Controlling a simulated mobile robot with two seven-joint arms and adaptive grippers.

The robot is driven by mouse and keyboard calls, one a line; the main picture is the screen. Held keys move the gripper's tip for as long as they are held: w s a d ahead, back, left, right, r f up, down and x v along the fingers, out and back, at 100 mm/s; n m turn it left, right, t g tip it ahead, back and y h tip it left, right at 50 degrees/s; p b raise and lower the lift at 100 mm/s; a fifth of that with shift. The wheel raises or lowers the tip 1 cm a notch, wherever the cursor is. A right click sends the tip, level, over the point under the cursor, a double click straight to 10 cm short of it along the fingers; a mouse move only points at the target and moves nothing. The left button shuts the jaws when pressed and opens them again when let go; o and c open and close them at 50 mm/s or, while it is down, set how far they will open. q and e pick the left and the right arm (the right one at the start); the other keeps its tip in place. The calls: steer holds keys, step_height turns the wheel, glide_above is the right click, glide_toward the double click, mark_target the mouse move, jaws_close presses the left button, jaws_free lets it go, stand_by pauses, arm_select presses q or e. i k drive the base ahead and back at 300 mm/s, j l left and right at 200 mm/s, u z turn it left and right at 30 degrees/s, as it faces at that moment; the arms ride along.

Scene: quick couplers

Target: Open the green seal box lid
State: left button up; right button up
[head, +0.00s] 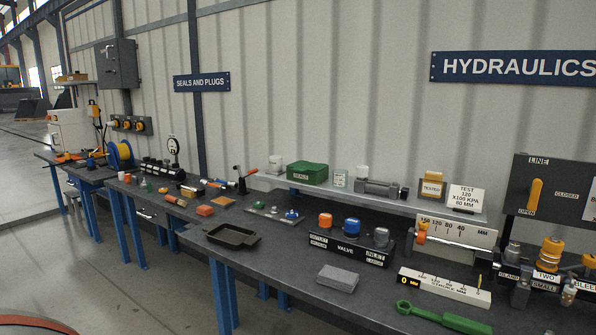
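The green seal box (307,173) stands on the raised grey shelf at the back of the workbench, below the wall between the two blue signs. Its green lid looks closed, and a small white label shows on its front. A white cylinder stands just left of it and a small white card just right of it. Neither of my grippers shows in the head view.
The shelf (385,196) also bears a grey cylinder device (379,189) and a yellow tag block (432,186). On the bench in front are a black tray (232,236), the valve block (351,247), a grey pad (338,278) and a green wrench (443,318).

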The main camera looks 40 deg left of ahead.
mark_target(302, 166)
steer(key=j+z, duration=0.15)
steer(key=j, duration=0.35)
steer(key=j+z, duration=0.1)
steer(key=j, duration=0.35)
steer(key=k+j+z, duration=0.15)
steer(key=j, duration=0.35)
steer(key=k+j+z, duration=0.1)
steer(key=j, duration=0.35)
steer(key=k+j+z, duration=0.15)
steer(key=j, duration=0.35)
steer(key=j+z, duration=0.15)
steer(key=j, duration=0.3)
steer(key=k, duration=0.05)
